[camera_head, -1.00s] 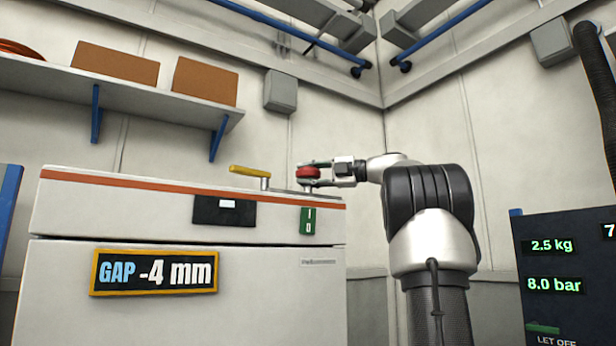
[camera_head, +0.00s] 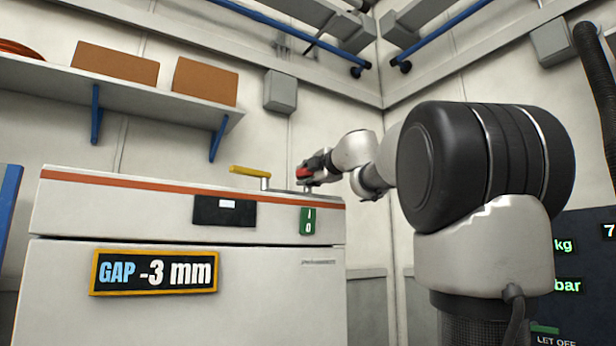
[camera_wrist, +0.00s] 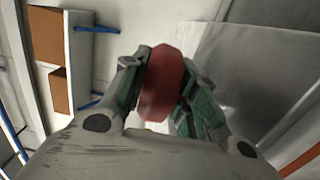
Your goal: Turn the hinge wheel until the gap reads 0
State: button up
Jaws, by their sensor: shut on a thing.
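The red hinge wheel (camera_head: 303,174) stands on top of the white cabinet near its right end. My gripper (camera_head: 311,167) reaches it from the right and is shut on it. In the wrist view the wheel (camera_wrist: 164,82) sits between the two green-padded fingers of my gripper (camera_wrist: 165,88). The fingers hide part of the wheel. The gap sign (camera_head: 154,272) on the cabinet front (camera_head: 60,314) reads -3 mm.
A yellow lever (camera_head: 249,171) stands on the cabinet just left of the wheel. A shelf with brown boxes (camera_head: 204,81) hangs on the wall behind. A dark panel (camera_head: 590,240) is at the right, partly hidden by my arm.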

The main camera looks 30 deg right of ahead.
jog(key=shift+m+h, duration=0.6)
jog(key=shift+h, duration=0.6)
jog(key=o, duration=1)
jog(key=s+a, duration=0.2)
jog(key=s, duration=0.9)
jog(key=shift+s, duration=0.4)
